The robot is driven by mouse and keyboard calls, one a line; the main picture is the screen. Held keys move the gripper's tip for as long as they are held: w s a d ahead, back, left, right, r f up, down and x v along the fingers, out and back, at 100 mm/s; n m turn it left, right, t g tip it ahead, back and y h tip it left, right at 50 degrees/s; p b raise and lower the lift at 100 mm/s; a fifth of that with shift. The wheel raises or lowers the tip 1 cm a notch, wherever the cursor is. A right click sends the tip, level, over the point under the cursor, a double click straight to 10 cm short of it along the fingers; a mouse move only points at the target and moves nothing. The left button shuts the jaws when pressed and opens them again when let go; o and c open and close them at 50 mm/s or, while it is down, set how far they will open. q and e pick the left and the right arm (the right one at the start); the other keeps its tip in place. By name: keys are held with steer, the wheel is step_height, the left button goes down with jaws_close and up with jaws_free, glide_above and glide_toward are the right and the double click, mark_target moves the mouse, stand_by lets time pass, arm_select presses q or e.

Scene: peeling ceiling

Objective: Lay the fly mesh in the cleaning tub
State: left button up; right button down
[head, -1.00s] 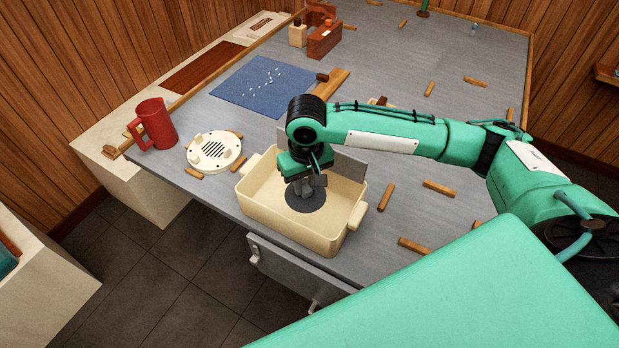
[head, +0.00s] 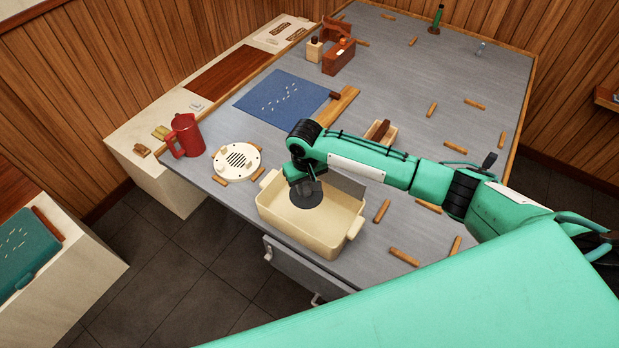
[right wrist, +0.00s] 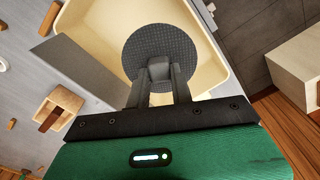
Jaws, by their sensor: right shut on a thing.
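The cleaning tub (head: 300,232) is a cream, open-topped rectangular tub with side handles, near the table's front edge. It also shows in the right wrist view (right wrist: 215,60). The fly mesh (head: 307,197) is a dark round disc with a fine grid, seen clearly in the right wrist view (right wrist: 160,40). My right gripper (head: 309,187) points down over the tub, shut on the grey knob at the mesh's middle; its fingers show in the right wrist view (right wrist: 160,80). The mesh lies within the tub's outline; I cannot tell whether it touches the floor. My left gripper is out of view.
A grey upright panel (head: 347,184) stands behind the tub. A white slotted disc (head: 236,161) and a red jug (head: 184,136) are to the left. A blue mat (head: 280,99) lies farther back. Several wooden sticks (head: 404,257) are scattered on the right. My right arm spans the table's right side.

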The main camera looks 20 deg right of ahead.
steer(key=shift+a, duration=0.1)
steer(key=shift+w+f, duration=0.1)
steer(key=shift+f, duration=0.1)
step_height(320, 180, down, 4)
steer(key=b, duration=0.4)
steer(key=shift+b, duration=0.4)
steer(key=shift+r, duration=0.1)
steer(key=shift+f+b, duration=0.7)
steer(key=shift+f, duration=1.75)
steer(key=b, duration=0.3)
glide_above(306, 221)
steer(key=shift+f, duration=3.6)
